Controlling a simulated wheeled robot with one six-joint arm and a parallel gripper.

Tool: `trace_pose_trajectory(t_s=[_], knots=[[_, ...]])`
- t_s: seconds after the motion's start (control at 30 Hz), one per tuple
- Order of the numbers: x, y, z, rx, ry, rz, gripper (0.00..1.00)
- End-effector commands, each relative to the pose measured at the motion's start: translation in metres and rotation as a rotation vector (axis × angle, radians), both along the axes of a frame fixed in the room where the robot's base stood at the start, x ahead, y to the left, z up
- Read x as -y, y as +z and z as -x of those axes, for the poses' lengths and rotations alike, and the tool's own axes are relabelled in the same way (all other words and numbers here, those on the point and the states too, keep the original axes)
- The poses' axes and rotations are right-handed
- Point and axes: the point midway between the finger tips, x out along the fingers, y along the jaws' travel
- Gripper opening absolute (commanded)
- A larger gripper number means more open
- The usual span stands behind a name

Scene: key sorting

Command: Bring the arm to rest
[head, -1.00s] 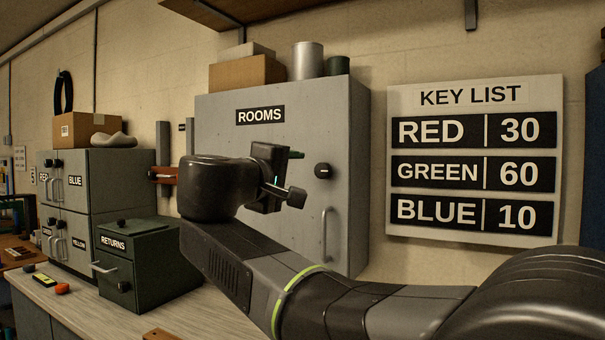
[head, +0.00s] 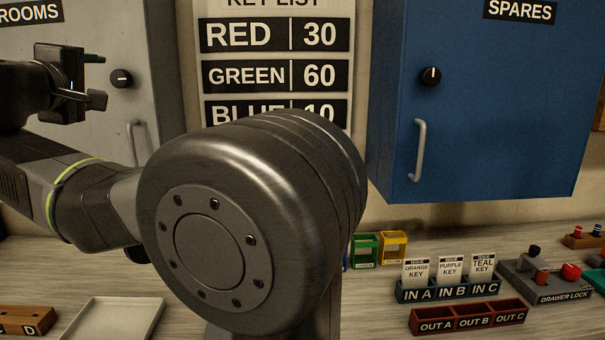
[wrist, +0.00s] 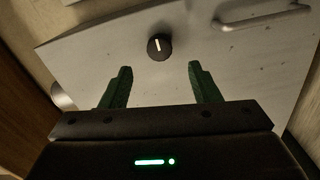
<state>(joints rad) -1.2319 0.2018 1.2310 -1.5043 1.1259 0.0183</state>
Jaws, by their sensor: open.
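My gripper (head: 97,78) is at the left of the head view, raised in front of the grey ROOMS cabinet (head: 160,85). In the wrist view its two green fingers (wrist: 155,85) stand wide apart with nothing between them. Beyond them the wrist view shows the cabinet door (wrist: 235,70) with its black knob (wrist: 160,47) and metal handle (wrist: 262,17). The gripper looks apart from the door. My arm's large dark joint covers the middle of the head view and hides part of the counter and key list.
The blue SPARES cabinet (head: 495,120) hangs at right. Below it stand the IN rack (head: 447,291) with several cards, the red OUT tray (head: 467,319) and the drawer lock box (head: 540,286). A white tray (head: 112,318) lies at lower left. The key list (head: 277,38) is on the wall.

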Motion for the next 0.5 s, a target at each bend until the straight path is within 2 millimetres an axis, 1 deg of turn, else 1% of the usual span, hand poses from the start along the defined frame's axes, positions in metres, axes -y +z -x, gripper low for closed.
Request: trace_pose_trajectory(t_s=[0.03,0.2,0.4,0.5], knots=[[0.000,0.000,-0.011,0.000,-0.005,0.000,0.56],[-0.004,0.000,-0.043,-0.001,-0.004,0.000,0.56],[-0.007,0.000,-0.070,0.000,-0.002,0.000,0.56],[-0.008,0.000,-0.077,0.000,0.000,-0.001,0.56]])
